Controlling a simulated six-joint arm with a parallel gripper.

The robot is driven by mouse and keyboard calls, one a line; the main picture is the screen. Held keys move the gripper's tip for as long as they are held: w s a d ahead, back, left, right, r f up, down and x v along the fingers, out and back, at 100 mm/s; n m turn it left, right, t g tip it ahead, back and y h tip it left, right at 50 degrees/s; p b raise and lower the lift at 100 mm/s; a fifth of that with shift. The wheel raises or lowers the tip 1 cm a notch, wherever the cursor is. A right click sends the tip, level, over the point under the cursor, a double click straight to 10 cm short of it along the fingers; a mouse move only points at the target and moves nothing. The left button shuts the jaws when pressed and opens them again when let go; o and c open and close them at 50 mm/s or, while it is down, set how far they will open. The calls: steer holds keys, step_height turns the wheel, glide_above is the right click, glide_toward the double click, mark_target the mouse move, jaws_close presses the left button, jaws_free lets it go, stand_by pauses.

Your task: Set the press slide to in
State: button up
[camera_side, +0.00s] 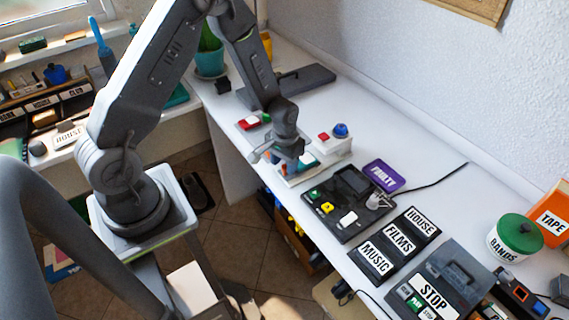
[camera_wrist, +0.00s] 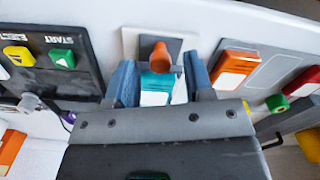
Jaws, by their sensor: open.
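In the wrist view, a white plate (camera_wrist: 131,42) carries a dark grey panel with an orange-red knob (camera_wrist: 162,55) on it. A teal piece with a white label (camera_wrist: 157,86) lies just below the knob. I take this to be the press and its slide, but no label confirms it. My gripper (camera_wrist: 161,78) is open, with one blue finger on each side of the teal piece and apart from each other. Whether a finger touches the piece is unclear. In the side view my gripper (camera_side: 291,160) is low over the white unit (camera_side: 318,160), which it partly hides.
A black panel with yellow and green buttons (camera_side: 345,205) stands close by. A white box with a red button and blue knob (camera_side: 334,143) is beside my gripper. A purple sign (camera_side: 384,175), labelled cases (camera_side: 398,238) and a green-lidded tub (camera_side: 515,238) lie farther right.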

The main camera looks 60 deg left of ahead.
steer(key=shift+f, duration=0.45)
jaws_close()
stand_by(0.3)
